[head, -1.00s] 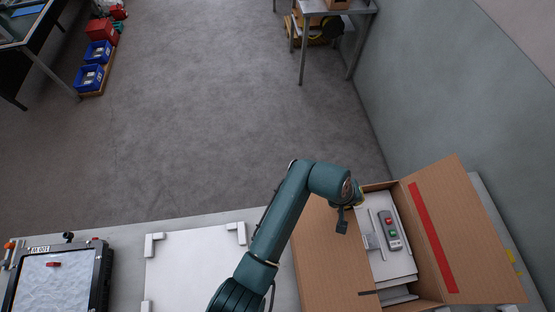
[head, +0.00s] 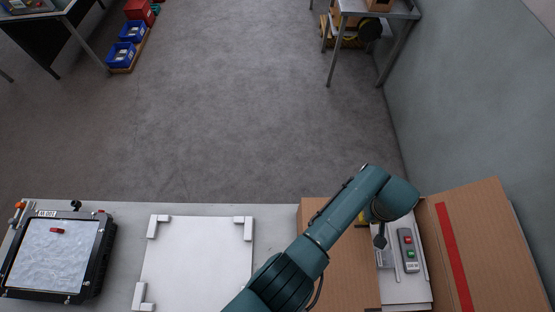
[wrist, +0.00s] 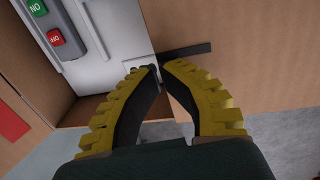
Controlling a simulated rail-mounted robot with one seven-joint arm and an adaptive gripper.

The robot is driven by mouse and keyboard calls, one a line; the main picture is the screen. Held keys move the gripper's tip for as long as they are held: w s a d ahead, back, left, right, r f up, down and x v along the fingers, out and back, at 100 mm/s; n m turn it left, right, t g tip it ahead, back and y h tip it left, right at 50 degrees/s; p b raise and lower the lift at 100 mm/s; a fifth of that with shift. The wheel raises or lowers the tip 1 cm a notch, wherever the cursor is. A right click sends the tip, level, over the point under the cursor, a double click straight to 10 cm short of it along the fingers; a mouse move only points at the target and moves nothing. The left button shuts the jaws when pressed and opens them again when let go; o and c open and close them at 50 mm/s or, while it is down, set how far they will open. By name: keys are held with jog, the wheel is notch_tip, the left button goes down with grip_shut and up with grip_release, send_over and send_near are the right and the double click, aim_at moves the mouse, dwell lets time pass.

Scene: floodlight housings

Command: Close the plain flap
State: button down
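An open cardboard box stands at the right of the bench. Its plain flap (head: 332,246) is folded out to the left, lying wide open. The opposite flap (head: 479,240) has a red stripe and stands open to the right. Inside the box are a white housing (head: 408,289) and a grey control box (head: 408,250) with red and green buttons. My gripper (wrist: 160,68) has yellow ribbed fingers with dark pads, their tips together and nothing visible between them. It is over the box near the plain flap's inner edge; contact is unclear. My arm mostly hides it in the head view.
A white panel (head: 197,262) with corner blocks lies left of the box. A framed tray (head: 55,255) stands at the bench's left end. A grey wall (head: 470,110) rises beyond the striped flap.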

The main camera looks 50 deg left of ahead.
jog(key=shift+f, duration=0.15)
notch_tip(320, 180, up, 6)
jog(key=p, duration=0.5)
jog(key=shift+f, duration=0.25)
notch_tip(320, 180, up, 9)
jog(key=b, duration=0.1)
jog(key=shift+f, duration=0.1)
